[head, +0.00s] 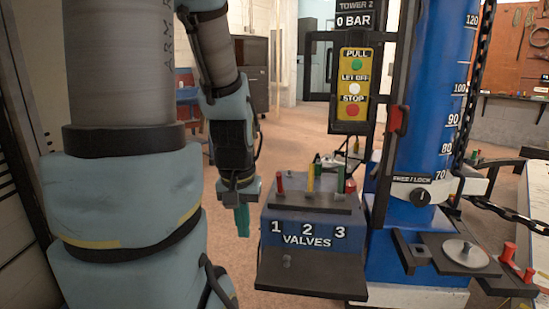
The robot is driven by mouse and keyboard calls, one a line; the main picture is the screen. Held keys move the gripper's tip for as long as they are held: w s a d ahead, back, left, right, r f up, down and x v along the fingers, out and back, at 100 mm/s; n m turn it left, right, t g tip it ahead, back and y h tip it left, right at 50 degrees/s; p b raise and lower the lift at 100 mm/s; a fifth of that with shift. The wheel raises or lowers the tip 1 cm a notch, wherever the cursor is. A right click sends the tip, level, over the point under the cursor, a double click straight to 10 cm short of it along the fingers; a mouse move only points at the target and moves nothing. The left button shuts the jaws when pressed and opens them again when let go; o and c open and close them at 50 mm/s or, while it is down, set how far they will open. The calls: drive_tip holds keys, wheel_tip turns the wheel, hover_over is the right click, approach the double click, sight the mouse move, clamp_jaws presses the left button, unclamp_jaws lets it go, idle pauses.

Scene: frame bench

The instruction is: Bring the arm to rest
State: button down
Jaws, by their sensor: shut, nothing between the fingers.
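My arm hangs at the left of the head view, its links grey and pale blue. My gripper (242,219) points down at the end of the arm, with teal fingertips close together. It is shut and holds nothing. It is just left of the blue valve box marked "1 2 3 VALVES" (270,240), and I cannot tell whether there is a gap between them.
The valve box carries several coloured levers and a dark front shelf (310,280). A blue tower (430,110) with a scale stands to the right. A yellow control panel (354,84) hangs above the box. A dark cabinet (256,70) and open floor lie behind.

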wheel_tip(320, 180, up, 14)
drive_tip(key=p, duration=1.1)
drive_tip(key=shift+r+p, duration=0.15)
drive_tip(key=shift+p, duration=0.25)
